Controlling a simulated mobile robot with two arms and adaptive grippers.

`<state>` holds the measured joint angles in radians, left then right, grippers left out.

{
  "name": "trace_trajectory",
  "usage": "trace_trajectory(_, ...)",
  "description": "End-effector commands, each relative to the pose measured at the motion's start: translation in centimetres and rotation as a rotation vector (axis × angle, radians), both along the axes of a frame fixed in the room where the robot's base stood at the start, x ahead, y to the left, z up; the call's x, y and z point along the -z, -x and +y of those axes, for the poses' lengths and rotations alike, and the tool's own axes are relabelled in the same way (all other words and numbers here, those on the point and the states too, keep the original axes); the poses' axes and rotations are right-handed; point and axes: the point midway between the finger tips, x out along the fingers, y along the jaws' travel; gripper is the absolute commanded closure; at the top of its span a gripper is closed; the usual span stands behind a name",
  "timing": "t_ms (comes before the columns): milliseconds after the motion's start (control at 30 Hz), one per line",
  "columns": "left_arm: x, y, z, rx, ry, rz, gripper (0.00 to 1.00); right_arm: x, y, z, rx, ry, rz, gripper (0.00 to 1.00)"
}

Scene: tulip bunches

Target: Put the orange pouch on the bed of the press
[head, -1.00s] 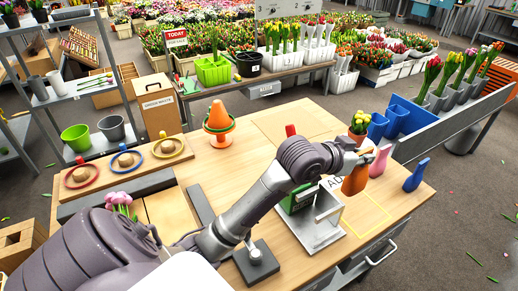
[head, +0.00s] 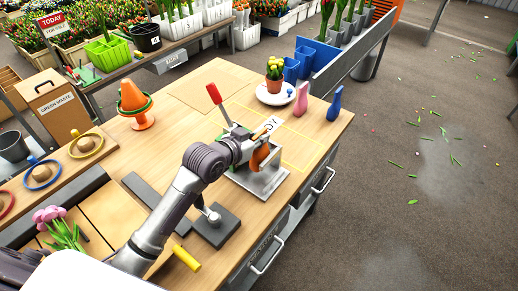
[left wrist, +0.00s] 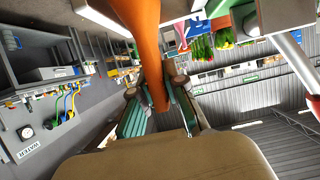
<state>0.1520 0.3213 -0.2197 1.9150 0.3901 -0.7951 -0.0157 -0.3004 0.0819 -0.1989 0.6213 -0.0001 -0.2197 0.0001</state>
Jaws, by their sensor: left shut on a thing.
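The orange pouch (head: 261,154) is held in my left gripper (head: 259,141), over or within the press; I cannot tell whether it touches the bed. The press (head: 266,184) has a bare metal bed and a red-handled lever (head: 216,95) standing up behind. In the left wrist view the orange pouch (left wrist: 143,30) runs down between the fingers of my left gripper (left wrist: 160,92), which are shut on it. My arm and gripper hide part of the press. My right gripper does not show.
A pink pouch (head: 301,100) and a blue pouch (head: 334,105) stand at the table's right. A potted plant (head: 274,72) sits on a white plate behind the press. A yellow cylinder (head: 186,258) lies near the front edge.

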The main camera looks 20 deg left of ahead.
Motion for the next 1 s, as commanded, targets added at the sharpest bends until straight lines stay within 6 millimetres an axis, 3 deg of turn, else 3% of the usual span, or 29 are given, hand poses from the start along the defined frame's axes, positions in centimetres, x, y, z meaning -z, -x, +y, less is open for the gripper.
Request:
trace_trajectory(400, 4.6, 0.0, -0.1, 0.001, 0.001, 0.0, 1.0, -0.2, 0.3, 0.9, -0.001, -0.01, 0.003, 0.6)
trace_trajectory(800, 5.2, 0.0, 0.0, 0.001, 0.001, -0.001, 1.0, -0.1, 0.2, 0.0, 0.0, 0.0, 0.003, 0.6)
trace_trajectory(833, 5.2, 0.0, 0.0, 0.001, 0.0, 0.0, 0.87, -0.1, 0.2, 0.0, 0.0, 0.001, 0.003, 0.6)
trace_trajectory(900, 5.2, 0.0, 0.0, 0.001, 0.0, 0.0, 0.78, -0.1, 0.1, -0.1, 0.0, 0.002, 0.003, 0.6)
trace_trajectory(1000, 5.1, 0.0, 0.0, 0.001, 0.0, 0.0, 0.78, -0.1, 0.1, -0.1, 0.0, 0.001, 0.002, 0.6)
